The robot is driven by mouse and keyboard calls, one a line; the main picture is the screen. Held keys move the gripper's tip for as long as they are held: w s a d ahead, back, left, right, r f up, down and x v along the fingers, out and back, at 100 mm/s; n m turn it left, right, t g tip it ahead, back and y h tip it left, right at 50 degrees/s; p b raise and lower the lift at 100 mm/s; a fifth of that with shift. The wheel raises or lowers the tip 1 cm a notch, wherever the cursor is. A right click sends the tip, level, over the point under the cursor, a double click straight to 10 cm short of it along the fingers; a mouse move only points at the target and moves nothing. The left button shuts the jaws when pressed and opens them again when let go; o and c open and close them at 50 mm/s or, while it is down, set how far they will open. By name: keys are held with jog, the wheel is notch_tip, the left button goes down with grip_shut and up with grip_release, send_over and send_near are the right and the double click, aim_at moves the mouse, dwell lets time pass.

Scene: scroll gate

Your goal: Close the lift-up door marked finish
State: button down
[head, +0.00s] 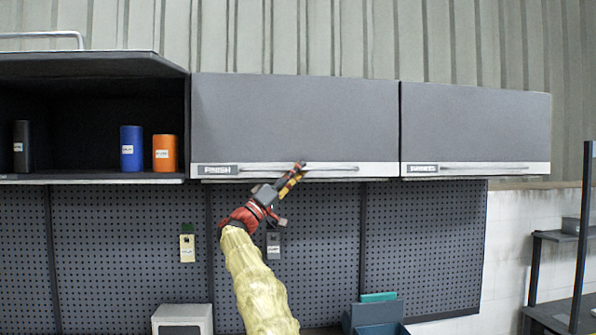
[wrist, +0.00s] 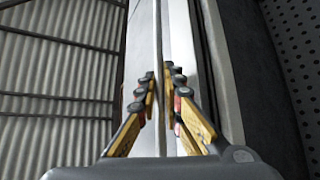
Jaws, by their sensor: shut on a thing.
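The door marked finish (head: 295,118) is the middle grey cabinet front. It hangs down and looks level with the door to its right, covering its compartment. Its label (head: 217,170) is at the lower left of a pale bottom strip. A thin bar handle (head: 335,168) runs along that strip. My gripper (head: 299,167) is at the middle of this handle. In the wrist view, the handle (wrist: 158,35) passes between the fingers of my gripper (wrist: 160,76), which are shut on it. The fingers hide a short piece of the handle.
The left door (head: 90,65) is lifted, showing a blue can (head: 131,148), an orange can (head: 164,153) and a dark one (head: 21,147). The right door (head: 475,122) is down. Perforated panels (head: 420,240) lie below. A white box (head: 183,318) and a bin (head: 377,312) stand low.

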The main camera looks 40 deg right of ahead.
jog(key=c, duration=2.2)
grip_release()
jog(key=shift+w+d, duration=0.15)
jog(key=shift+w, duration=0.2)
jog(key=shift+f, duration=0.1)
jog(key=shift+f, duration=0.1)
jog(key=v, duration=1.1)
jog(key=shift+s+a, duration=0.1)
jog(key=shift+a, duration=0.4)
